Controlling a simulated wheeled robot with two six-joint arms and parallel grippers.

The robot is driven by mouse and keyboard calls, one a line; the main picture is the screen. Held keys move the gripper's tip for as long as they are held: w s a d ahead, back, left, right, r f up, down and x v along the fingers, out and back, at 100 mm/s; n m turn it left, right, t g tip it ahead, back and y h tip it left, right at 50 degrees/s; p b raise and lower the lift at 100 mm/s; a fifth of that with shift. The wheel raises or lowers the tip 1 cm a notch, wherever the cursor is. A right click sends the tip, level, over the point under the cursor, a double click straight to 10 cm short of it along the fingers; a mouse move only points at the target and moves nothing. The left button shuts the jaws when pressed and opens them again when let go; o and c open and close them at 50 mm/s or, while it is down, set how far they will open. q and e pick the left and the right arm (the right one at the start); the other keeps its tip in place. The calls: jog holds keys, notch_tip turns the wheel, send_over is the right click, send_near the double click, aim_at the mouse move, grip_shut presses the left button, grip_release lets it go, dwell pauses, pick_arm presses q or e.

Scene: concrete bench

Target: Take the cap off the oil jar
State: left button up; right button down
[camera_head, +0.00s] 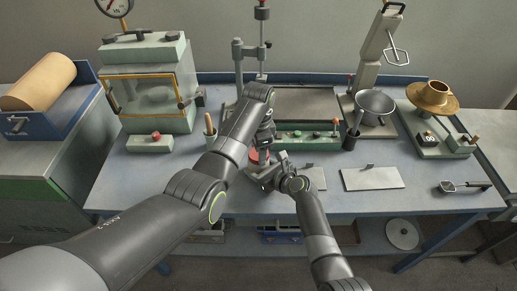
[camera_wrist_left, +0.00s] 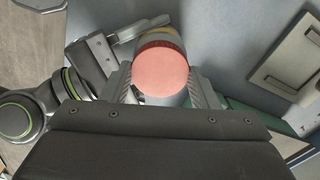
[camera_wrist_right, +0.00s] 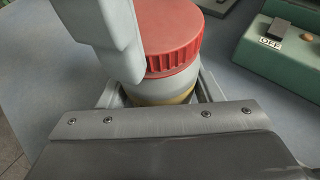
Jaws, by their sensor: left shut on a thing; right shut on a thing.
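The oil jar is a pale cylinder with a yellowish band and a red ribbed cap. In the head view the cap (camera_head: 255,157) shows partly, between my two grippers near the bench's middle. My left gripper (camera_wrist_left: 165,85) comes from above, with its jaws on either side of the cap (camera_wrist_left: 162,72). One grey left finger also shows in the right wrist view, against the cap (camera_wrist_right: 170,30). My right gripper (camera_wrist_right: 160,103) is shut around the jar body (camera_wrist_right: 160,86) from the side. The cap sits over the jar top; I cannot tell whether it is loosened.
A green box with knobs (camera_head: 304,140) stands just behind the jar. A pale flat plate (camera_head: 372,178) lies to the right, with a scoop (camera_head: 463,186) beyond. A glass-fronted cabinet (camera_head: 150,85) stands at back left.

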pick_arm(q)
jog(key=n, duration=0.5)
pick_arm(e)
jog(key=shift+f, duration=0.1)
pick_arm(q)
jog(key=n, duration=0.4)
jog(key=shift+n, duration=0.3)
jog(key=n, duration=0.4)
jog(key=shift+r+n, duration=0.1)
jog(key=shift+n, duration=0.2)
jog(key=n, duration=0.4)
jog(key=shift+n, duration=0.4)
jog(key=n, duration=0.4)
jog(key=shift+n, duration=0.3)
jog(key=n, duration=0.4)
jog(key=shift+n, duration=0.3)
jog(key=n, duration=0.4)
jog(key=shift+n, duration=0.3)
jog(key=n, duration=0.4)
